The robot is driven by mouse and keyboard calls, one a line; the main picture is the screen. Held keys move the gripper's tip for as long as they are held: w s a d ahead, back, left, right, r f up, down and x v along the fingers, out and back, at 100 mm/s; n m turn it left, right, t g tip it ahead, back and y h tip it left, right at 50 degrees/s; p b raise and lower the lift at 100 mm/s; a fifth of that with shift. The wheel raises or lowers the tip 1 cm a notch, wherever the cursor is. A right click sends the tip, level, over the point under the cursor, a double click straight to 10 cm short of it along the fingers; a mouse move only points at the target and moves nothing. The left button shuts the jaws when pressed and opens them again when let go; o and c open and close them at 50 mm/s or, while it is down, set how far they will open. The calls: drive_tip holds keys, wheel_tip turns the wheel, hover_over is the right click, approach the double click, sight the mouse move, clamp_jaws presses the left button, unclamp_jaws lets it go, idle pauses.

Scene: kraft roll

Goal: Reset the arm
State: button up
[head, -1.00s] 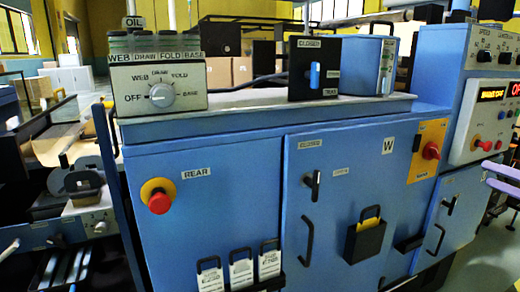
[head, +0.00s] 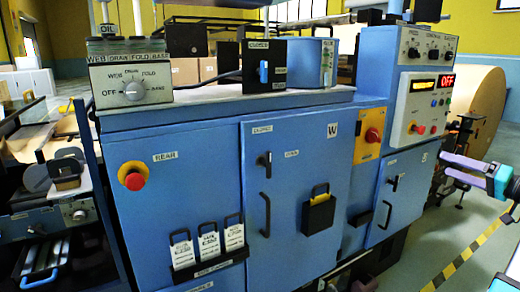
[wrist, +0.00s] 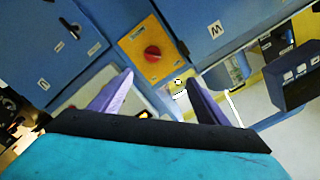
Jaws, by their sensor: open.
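My gripper (head: 446,164) is at the right of the head view, its two purple fingers apart and pointing left toward the blue machine cabinet (head: 210,150). Nothing shows between the fingers. In the wrist view my gripper (wrist: 154,77) also shows open and empty, with a red knob on a yellow plate (wrist: 152,52) beyond the fingertips. My arm enters from the right edge of the head view; most of it is out of frame.
A control panel (head: 428,106) with a lit red display stands just left of my gripper. A large brown paper roll (head: 478,95) is behind it. Yellow-black floor tape (head: 466,255) crosses open floor at lower right. A selector dial box (head: 131,83) sits atop the cabinet.

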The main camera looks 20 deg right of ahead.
drive_tip(key=w+a+f+g+y+p, duration=0.1)
drive_tip(key=w+a+f+g, duration=0.1)
drive_tip(key=w+a+f, duration=0.4)
drive_tip(key=w+a+f+m+g+p, duration=0.15)
drive_tip(key=a+f, duration=0.25)
drive_tip(key=f, duration=0.5)
drive_tip(key=w+a+f+g+y+p, duration=0.1)
drive_tip(key=w+a+f+g, duration=0.1)
drive_tip(key=w+a+f, duration=0.4)
drive_tip(key=a+f+n+g+p, duration=0.1)
drive_tip(key=a+f+g+p, duration=0.4)
drive_tip(key=a+f, duration=1.55)
drive_tip(key=s+a+f+n+g+h+p, duration=0.1)
drive_tip(key=s+a+f+n+g+p, duration=0.2)
drive_tip(key=s+a+f+g, duration=0.9)
drive_tip(key=s+a+f+n+h+p, duration=0.1)
drive_tip(key=s+a+f, duration=0.2)
drive_tip(key=s, duration=0.4)
drive_tip(key=s+a+f+n+h+p, duration=0.1)
drive_tip(key=s+a+f+h, duration=0.1)
drive_tip(key=s, duration=0.6)
drive_tip(key=s+a+f+n+h+p, duration=0.1)
drive_tip(key=s+a+f+h+p, duration=0.1)
drive_tip(key=s+a+f, duration=0.3)
drive_tip(key=shift+s, duration=1.2)
drive_tip(key=shift+a+n, duration=0.1)
drive_tip(key=shift+n, duration=0.15)
